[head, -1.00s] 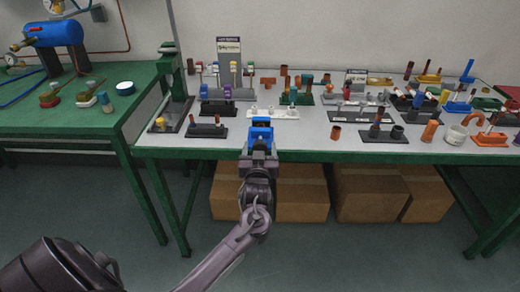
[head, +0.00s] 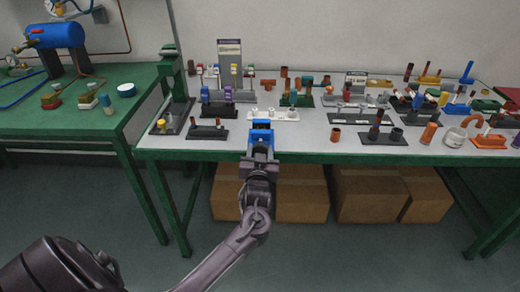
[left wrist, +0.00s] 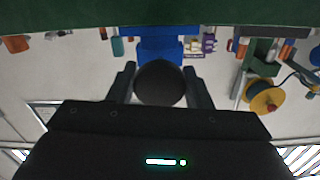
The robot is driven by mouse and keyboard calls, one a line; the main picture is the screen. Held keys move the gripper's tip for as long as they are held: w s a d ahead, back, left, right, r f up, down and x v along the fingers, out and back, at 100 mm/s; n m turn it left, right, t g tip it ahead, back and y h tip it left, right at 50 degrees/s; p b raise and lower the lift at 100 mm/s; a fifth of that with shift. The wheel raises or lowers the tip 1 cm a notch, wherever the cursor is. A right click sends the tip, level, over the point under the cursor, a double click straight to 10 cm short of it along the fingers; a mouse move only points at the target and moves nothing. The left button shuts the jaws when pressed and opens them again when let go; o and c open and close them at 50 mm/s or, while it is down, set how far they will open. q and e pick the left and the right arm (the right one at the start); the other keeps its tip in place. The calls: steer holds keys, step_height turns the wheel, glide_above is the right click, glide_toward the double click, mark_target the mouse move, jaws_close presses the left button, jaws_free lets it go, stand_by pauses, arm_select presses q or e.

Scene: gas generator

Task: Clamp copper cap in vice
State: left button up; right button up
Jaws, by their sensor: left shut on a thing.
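The blue vice (head: 262,143) is at the front edge of the grey table, and its blue body also shows in the left wrist view (left wrist: 160,45). A dark round knob (left wrist: 160,84) stands in front of the blue body, between the two fingers of my left gripper (head: 259,160). The gripper is shut on this knob. Copper-coloured pieces stand on the table, such as one short cylinder (head: 336,134); I cannot tell which is the copper cap. The space between the vice jaws is too small to make out. My right gripper is not in view.
The grey table (head: 305,147) holds many small parts on stands, with a white stand (head: 286,115) just behind the vice. A green table (head: 60,130) is at the left. Cardboard boxes (head: 302,195) sit underneath. The floor in front is clear.

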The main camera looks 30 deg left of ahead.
arm_select(q)
steer(key=m+p, duration=0.3)
steer(key=m, duration=0.1)
steer(key=shift+r+p, duration=0.2)
steer(key=shift+p, duration=0.1)
steer(key=shift+f+m+p, duration=0.1)
steer(key=shift+m+p, duration=1.2)
steer(key=shift+m, duration=0.7)
steer(key=shift+f, duration=0.1)
steer(key=o, duration=1)
steer(key=shift+s, duration=0.1)
steer(key=v, duration=0.7)
steer(key=shift+s+d, duration=0.2)
steer(key=shift+s, duration=0.1)
